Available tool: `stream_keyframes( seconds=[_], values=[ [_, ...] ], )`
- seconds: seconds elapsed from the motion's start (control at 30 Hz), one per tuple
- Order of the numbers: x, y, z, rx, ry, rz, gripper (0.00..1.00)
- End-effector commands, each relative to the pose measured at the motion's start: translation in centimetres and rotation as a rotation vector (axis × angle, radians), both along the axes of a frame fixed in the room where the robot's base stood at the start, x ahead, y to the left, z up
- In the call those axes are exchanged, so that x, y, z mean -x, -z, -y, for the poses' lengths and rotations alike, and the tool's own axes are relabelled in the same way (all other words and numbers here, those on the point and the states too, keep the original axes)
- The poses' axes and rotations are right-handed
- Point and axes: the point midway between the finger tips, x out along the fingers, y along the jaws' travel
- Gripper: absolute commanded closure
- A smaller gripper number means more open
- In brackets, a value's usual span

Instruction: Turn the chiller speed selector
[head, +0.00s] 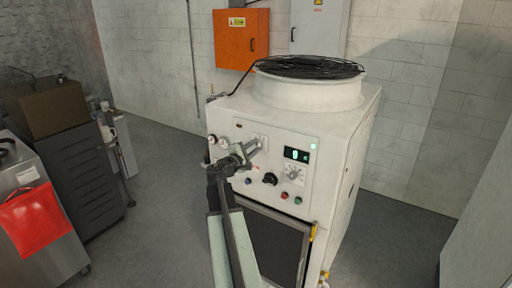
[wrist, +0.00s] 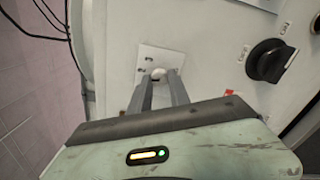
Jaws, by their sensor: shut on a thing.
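The chiller (head: 345,135) is a white cabinet with a round fan on top and a control panel on its front. In the wrist view my gripper (wrist: 162,86) is shut on a small pale rounded knob (wrist: 163,73), mounted on a white plate (wrist: 150,57) with small dark marks. The marks are too small to read. In the head view my fingers largely hide this knob. A larger black rotary knob (wrist: 270,62) sits to the right, apart from my fingers; it also shows in the head view (head: 270,179).
A green display (head: 297,155), a grey dial (head: 292,172) and red and green buttons (head: 298,201) are on the panel's right. Gauges (head: 224,141) are at its left. Floor between is clear.

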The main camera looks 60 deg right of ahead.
Motion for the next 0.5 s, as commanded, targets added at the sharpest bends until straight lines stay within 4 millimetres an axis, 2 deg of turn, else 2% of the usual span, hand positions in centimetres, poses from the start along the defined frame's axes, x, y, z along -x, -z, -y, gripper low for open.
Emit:
stream_keyframes(
  seconds=[0.2, 0.5],
  values=[
    [0.26, 0.2, -0.1, -0.004, 0.007, 0.114, 1.0],
    [0.3, 0.21, -0.08, -0.004, 0.008, 0.179, 1.0]
  ],
)
